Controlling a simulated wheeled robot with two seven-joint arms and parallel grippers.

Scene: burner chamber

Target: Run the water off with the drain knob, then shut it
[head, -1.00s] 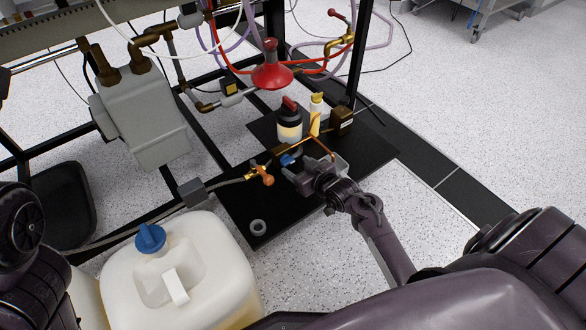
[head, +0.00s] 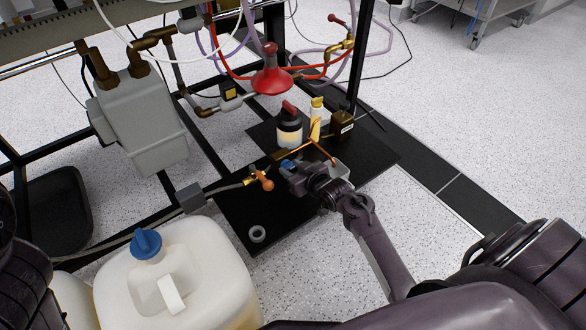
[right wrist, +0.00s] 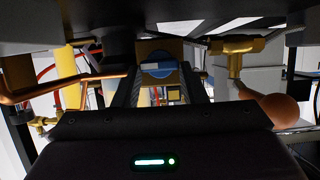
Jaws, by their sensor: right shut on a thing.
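The drain knob, a small blue round knob (head: 287,164), sits on brass and copper pipework above the black mat. My right gripper (head: 292,172) reaches it from the lower right and is shut on it. In the right wrist view the blue knob (right wrist: 158,68) lies between my two dark fingers, in front of a yellow brass body. The gripper hides part of the knob, so its turn angle cannot be read. No water shows in either view. My left gripper is out of view; only part of the left arm shows at the left edge.
Left of the knob is a brass valve with an orange ball end (head: 267,184). A black-and-red bottle (head: 289,128) and a yellow-capped bottle (head: 316,118) stand behind. A white jug with a blue cap (head: 205,262) stands at front left. A grey ring (head: 257,234) lies on the black mat (head: 285,222).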

